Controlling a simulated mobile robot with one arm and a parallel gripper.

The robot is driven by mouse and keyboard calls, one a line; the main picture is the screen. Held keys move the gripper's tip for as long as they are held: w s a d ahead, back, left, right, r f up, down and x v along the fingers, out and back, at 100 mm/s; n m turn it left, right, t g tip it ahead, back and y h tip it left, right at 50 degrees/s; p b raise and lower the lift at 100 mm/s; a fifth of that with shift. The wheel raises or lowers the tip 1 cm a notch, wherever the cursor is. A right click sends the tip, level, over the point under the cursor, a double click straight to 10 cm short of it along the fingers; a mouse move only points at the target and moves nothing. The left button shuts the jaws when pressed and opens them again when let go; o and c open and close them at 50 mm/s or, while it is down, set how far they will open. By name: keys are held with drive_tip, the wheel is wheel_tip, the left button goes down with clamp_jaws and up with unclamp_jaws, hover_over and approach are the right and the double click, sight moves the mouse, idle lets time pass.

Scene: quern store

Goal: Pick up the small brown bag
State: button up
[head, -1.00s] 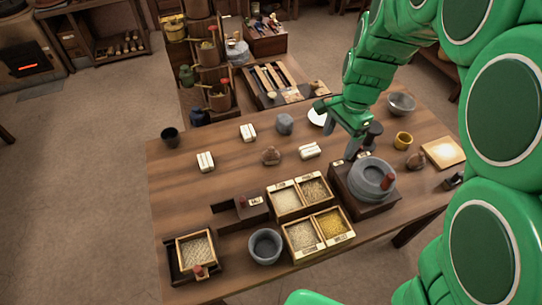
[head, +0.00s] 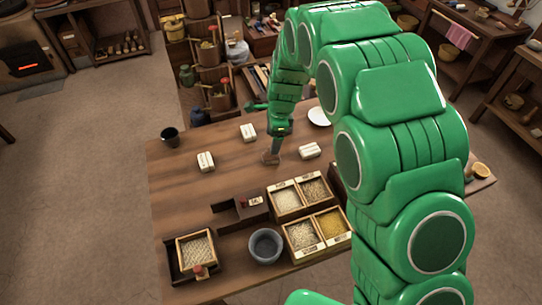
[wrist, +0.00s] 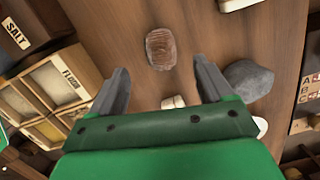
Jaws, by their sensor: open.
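The small brown bag (head: 268,158) sits on the wooden table between white packets, partly covered by my gripper (head: 275,149) in the head view. In the wrist view the brown bag (wrist: 160,48) shows a ribbed brown top and lies just beyond the fingertips, roughly midway between them. My gripper (wrist: 161,66) is open, its two grey fingers apart with nothing held. Whether the fingers touch the bag cannot be told.
White packets (head: 309,151) (head: 206,162) stand nearby. A grey lump (wrist: 248,80) lies close to the right finger in the wrist view. Grain boxes (head: 303,193) and a grey bowl (head: 265,246) fill the table's front.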

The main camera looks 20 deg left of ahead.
drive_tip(key=shift+a+f, duration=0.3)
drive_tip(key=shift+f, duration=0.2)
drive_tip(key=shift+s+a+f, duration=0.1)
drive_tip(key=shift+s+f, duration=0.05)
drive_tip(key=shift+f, duration=1.65)
drive_tip(key=shift+s+a+f, duration=0.1)
drive_tip(key=shift+f, duration=1.7)
drive_tip(key=c, duration=1.2)
drive_tip(key=shift+r, duration=0.1)
